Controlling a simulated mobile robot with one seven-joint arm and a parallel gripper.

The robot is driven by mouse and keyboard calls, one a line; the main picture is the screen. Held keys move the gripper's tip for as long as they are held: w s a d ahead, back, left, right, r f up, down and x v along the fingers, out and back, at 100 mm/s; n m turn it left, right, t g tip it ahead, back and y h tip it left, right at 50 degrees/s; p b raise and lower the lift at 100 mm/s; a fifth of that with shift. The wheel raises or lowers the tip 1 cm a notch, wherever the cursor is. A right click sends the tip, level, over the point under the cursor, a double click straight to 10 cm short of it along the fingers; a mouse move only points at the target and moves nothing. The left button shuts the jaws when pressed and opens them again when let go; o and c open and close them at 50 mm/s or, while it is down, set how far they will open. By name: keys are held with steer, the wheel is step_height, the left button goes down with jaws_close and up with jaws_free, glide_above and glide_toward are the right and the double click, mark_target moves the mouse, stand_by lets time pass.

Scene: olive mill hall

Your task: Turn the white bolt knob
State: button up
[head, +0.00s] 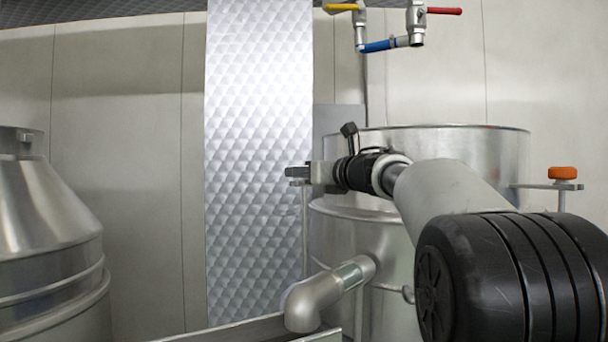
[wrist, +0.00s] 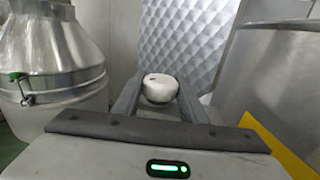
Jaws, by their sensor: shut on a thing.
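The white bolt knob (wrist: 160,88) is round and pale with a small dark mark on top, and sits between the two fingers in the wrist view. My gripper (wrist: 161,92) is shut on it, with one finger on each side. In the head view my gripper (head: 299,174) points left beside the steel tank's left edge. The knob cannot be made out clearly in that view, where the gripper hides it. What the knob is mounted on is also hidden.
A steel tank (head: 480,150) stands behind my arm, with an orange knob (head: 562,173) on its right bracket. An elbow pipe (head: 318,295) juts out below. Valves with coloured handles (head: 392,44) hang above. A conical steel vessel (head: 40,220) stands left. A quilted metal panel (head: 258,120) is behind.

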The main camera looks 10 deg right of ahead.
steer(key=shift+w+d+f+n+g+y+p, duration=0.1)
steer(key=shift+f+n+g+y+p, duration=0.2)
steer(key=shift+n+g+y+p, duration=0.45)
steer(key=shift+n+y, duration=0.35)
steer(key=shift+y, duration=0.3)
steer(key=shift+f+g, duration=0.2)
steer(key=shift+g, duration=0.05)
steer(key=o, duration=1.1)
steer(key=shift+c, duration=0.2)
steer(key=shift+r, duration=0.25)
steer(key=b+v, duration=0.3)
steer(key=v, duration=1.4)
steer(key=shift+d+f, duration=0.2)
